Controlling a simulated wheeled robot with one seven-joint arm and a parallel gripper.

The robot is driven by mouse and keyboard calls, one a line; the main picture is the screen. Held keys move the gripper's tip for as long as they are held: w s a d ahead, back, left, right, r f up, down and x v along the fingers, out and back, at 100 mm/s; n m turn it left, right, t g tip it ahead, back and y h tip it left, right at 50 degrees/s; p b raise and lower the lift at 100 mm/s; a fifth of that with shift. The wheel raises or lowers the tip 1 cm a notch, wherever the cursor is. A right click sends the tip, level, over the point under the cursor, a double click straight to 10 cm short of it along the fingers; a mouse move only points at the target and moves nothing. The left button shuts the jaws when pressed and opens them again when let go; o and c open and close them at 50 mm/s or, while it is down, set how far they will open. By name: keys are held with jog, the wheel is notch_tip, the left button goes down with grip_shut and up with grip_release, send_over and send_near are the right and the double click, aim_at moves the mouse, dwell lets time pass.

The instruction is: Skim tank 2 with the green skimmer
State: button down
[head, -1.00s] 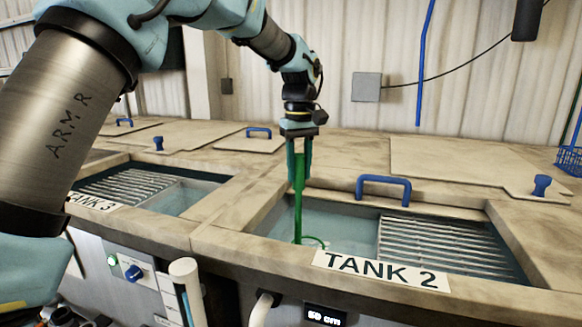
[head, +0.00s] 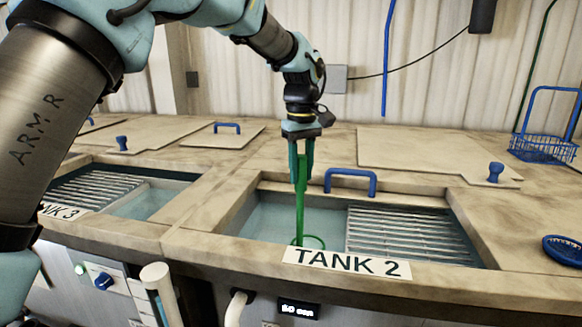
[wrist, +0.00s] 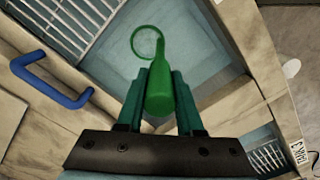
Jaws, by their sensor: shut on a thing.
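My gripper (head: 302,172) is shut on the handle of the green skimmer (head: 300,212) and holds it upright over the open left part of tank 2 (head: 250,245). The skimmer's ring end is low in the tank, close to or at the water (head: 273,215); I cannot tell how deep. In the wrist view the green skimmer (wrist: 160,85) runs from between my fingers (wrist: 160,105) to its ring over the water.
A slatted grate (head: 405,233) covers the tank's right part. A blue handle (head: 350,181) stands behind the opening. Tank 3 (head: 140,205) is to the left. A blue wire basket (head: 545,145) and a blue round item (head: 562,250) lie at the right.

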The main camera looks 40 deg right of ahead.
jog(key=shift+s+d, duration=0.25)
jog(key=shift+s, duration=0.15)
jog(key=w+a+b, duration=0.2)
jog(key=w+a, duration=0.7)
jog(key=a, duration=0.4)
jog(key=shift+a, duration=0.35)
dwell(0.6)
jog(key=shift+r, duration=0.15)
notch_tip(320, 180, up, 15)
jog(key=p, duration=0.3)
dwell(0.4)
jog(key=shift+w, duration=0.15)
dwell(0.8)
